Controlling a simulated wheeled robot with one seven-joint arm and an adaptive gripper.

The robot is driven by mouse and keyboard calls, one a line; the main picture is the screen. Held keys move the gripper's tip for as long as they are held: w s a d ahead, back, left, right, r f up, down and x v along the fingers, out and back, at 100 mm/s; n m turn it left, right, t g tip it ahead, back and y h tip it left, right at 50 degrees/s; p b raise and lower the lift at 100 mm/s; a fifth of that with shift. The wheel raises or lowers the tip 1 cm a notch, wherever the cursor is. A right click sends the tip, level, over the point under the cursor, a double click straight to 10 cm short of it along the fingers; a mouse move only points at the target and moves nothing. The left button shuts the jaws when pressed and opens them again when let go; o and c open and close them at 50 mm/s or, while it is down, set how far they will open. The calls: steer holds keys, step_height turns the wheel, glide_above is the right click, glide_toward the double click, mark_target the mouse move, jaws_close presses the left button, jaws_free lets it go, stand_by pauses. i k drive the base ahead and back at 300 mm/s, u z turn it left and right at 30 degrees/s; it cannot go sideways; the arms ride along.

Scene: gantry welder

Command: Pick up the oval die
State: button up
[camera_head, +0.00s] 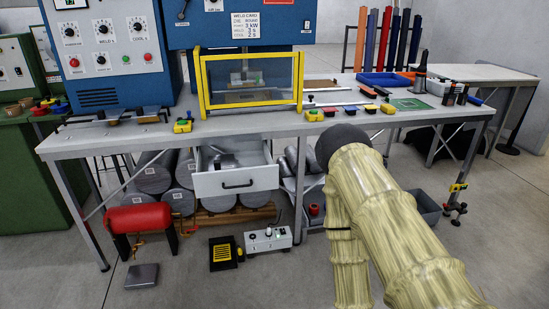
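I cannot pick out the oval die with certainty. Small grey metal pieces (222,160) lie in the open white drawer (236,181) under the bench, and their shapes are too small to tell. My arm, in a pale yellow sleeve, rises from the lower right and ends at a dark rounded joint in front of the bench, right of the drawer. My gripper does not show, so its opening and anything in it are hidden.
The grey bench (250,122) carries a welder with a yellow-framed guard (252,84), colored small tools and a green mat (408,104). Floor in front is mostly clear.

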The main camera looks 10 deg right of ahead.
mark_target(222, 164)
steer(key=z, duration=0.1)
steer(key=i, duration=1.25)
steer(key=u, duration=0.7)
